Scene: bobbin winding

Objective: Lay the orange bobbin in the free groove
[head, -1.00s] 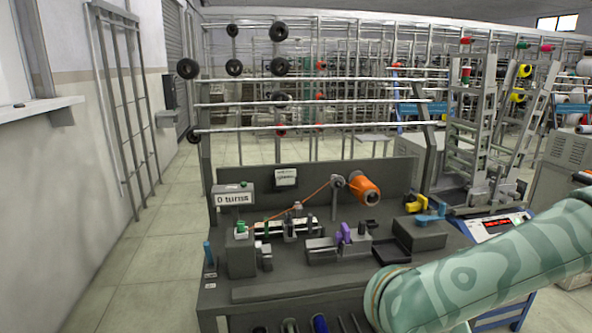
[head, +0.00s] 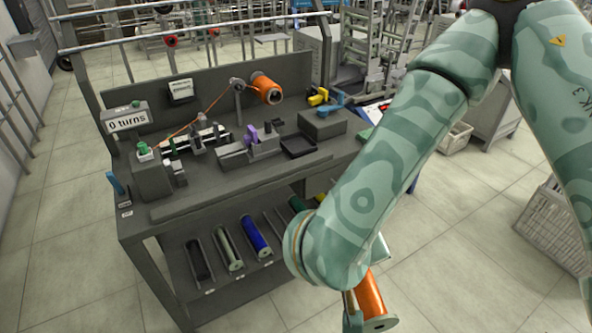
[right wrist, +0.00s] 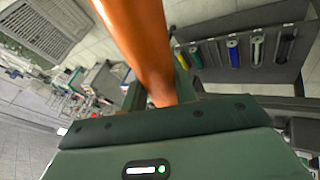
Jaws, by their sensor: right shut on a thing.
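The orange bobbin (head: 371,293) is held in my right gripper (head: 352,312), low in front of the bench, at the bottom of the head view. In the right wrist view the bobbin (right wrist: 142,40) rises large between the fingers and hides part of them. The bobbin rack (head: 212,283) is on the shelf under the bench top. The free groove (head: 275,229) lies between the blue bobbin (head: 256,237) and a green bobbin (head: 297,205). The right wrist view also shows the free groove (right wrist: 213,53). The gripper is apart from the rack. My left gripper is out of view.
A dark bobbin (head: 198,261) and a pale one (head: 228,249) lie left of the blue one. The bench top (head: 230,190) above the shelf carries the winder, with an orange thread cone (head: 265,88). My right arm covers the rack's right end. Floor in front is clear.

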